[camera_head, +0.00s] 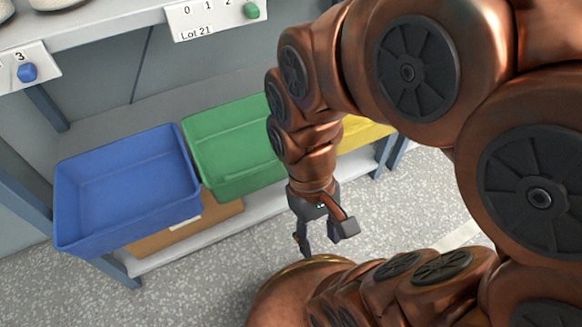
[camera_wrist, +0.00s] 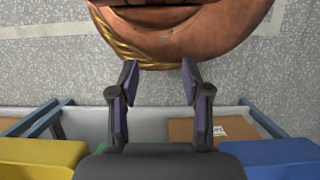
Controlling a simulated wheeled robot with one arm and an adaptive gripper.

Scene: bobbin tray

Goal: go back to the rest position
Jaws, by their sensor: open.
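My gripper (camera_head: 318,232) hangs from my copper-coloured arm, in front of the shelf unit in the head view. Its fingers are apart with nothing between them. In the wrist view the two dark fingers of my gripper (camera_wrist: 157,85) stand open, pointing toward a rounded copper part of my own body. No held thing shows in either view.
A blue tray (camera_head: 128,190), a green tray (camera_head: 232,145) and a yellow tray (camera_head: 362,133) stand in a row on the low shelf. A cardboard box (camera_head: 187,228) lies below. An upper shelf (camera_head: 110,35) carries labels. Speckled floor (camera_head: 190,285) is clear in front.

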